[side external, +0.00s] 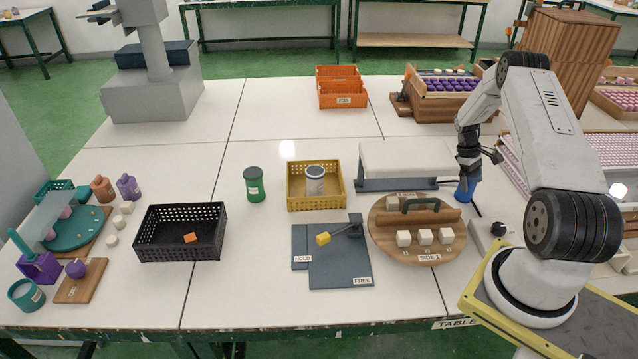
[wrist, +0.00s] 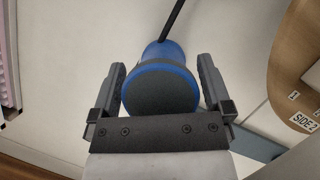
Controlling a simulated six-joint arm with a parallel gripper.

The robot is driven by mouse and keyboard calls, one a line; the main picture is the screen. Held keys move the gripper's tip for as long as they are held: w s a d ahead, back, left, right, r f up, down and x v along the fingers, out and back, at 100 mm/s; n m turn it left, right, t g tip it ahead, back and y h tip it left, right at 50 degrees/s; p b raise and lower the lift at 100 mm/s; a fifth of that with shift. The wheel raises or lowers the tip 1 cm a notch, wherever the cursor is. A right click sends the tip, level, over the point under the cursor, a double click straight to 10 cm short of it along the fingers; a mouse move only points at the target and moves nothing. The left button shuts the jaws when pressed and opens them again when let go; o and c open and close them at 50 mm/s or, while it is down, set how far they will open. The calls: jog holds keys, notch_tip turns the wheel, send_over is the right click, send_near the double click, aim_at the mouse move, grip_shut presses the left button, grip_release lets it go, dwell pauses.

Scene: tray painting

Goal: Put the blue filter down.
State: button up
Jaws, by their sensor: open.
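The blue filter (side external: 465,191) is a small blue cylinder at the right of the table, just right of the white-topped bench and behind the round wooden board. It looks upright on the table. My gripper (side external: 466,172) is directly above it, pointing down. In the wrist view the filter (wrist: 160,90) shows a dark round top with a blue rim. The open fingers of my gripper (wrist: 162,84) stand on either side of it, with a thin gap at each side. The filter's base is mostly hidden in the wrist view.
The round wooden board (side external: 386,240) with white cubes and a green handle is close by, in front and left. The white-topped bench (side external: 405,160) stands just left of the filter. A yellow crate (side external: 291,188) holds a grey-white can.

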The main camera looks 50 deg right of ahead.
jog(key=v, duration=1.2)
dwell(0.5)
jog(key=shift+n+t+h, duration=0.4)
jog(key=shift+t+h, duration=0.2)
jog(key=shift+t, duration=0.2)
jog(key=w+a+r, duration=0.1)
jog(key=w+a, duration=0.1)
jog(key=a, duration=0.1)
jog(key=w+a+r, duration=0.1)
jog(key=w+a, duration=0.2)
jog(key=a, duration=0.1)
jog(key=w+a+r, duration=0.2)
jog(key=w+a, duration=0.1)
jog(key=a, duration=0.1)
jog(key=shift+a, duration=0.2)
jog(key=a+r+n+t, duration=0.1)
jog(key=a+r+t, duration=0.1)
jog(key=a, duration=1.1)
jog(key=a+r+t, duration=0.2)
jog(key=a+r, duration=0.1)
jog(key=a, duration=0.9)
jog(key=s+a+t, duration=0.1)
jog(key=s+a, duration=0.6)
jog(key=a, duration=0.3)
jog(key=shift+f, duration=0.25)
